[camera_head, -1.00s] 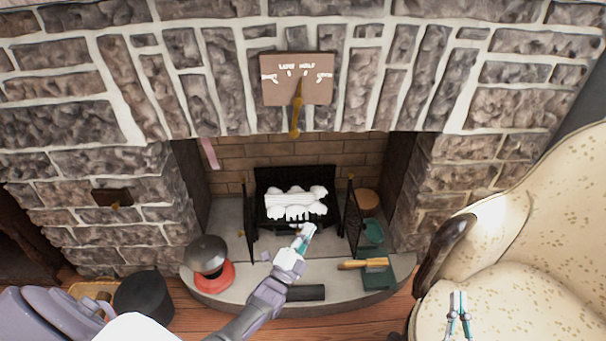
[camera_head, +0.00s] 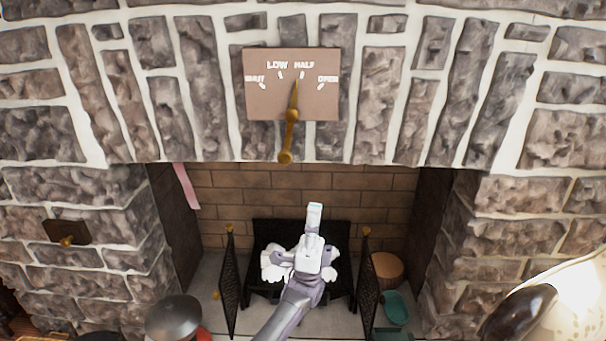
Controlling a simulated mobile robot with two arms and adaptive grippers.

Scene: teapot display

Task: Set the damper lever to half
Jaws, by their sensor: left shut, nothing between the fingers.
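The damper plate (camera_head: 262,104) is a tan panel on the stone chimney front, marked SHUT, LOW, HALF and OPEN from left to right. The brass damper lever (camera_head: 290,128) hangs from it with its round knob (camera_head: 285,157) low and slightly left. Its pointer tip is up between the LOW and HALF marks, closer to HALF. My left gripper (camera_head: 315,209) is shut and empty, in front of the firebox opening, below and slightly right of the knob and apart from it. My right gripper is out of view.
A pink strip (camera_head: 186,186) hangs at the opening's left. A small brass-knobbed plate (camera_head: 67,232) is on the left stonework. An armchair (camera_head: 570,310) stands lower right.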

